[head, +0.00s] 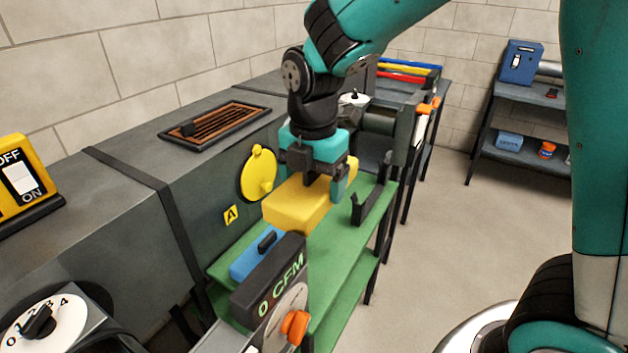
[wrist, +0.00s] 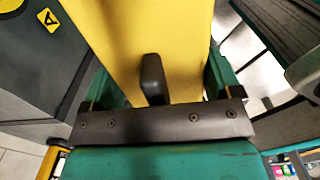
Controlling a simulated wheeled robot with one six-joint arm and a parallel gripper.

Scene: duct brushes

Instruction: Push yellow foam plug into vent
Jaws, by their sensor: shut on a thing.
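The yellow foam plug (head: 297,205) is a long yellow block held between the fingers of my gripper (head: 322,178), above the green shelf. In the wrist view the plug (wrist: 140,35) fills the space between my fingers, with a dark tab on its near face. My gripper is shut on it. A brown slatted vent grille (head: 214,125) in a black frame lies on top of the grey duct. A round yellow cover (head: 258,173) with a knob is on the duct's side, beside the plug. Whether an opening lies behind the cover is hidden.
The green shelf (head: 233,258) holds a blue block with a dark handle (head: 258,252). A "0 CFM" display (head: 270,280) stands in front, close to the plug. A black bracket (head: 372,203) stands at the shelf's right. The floor to the right is clear.

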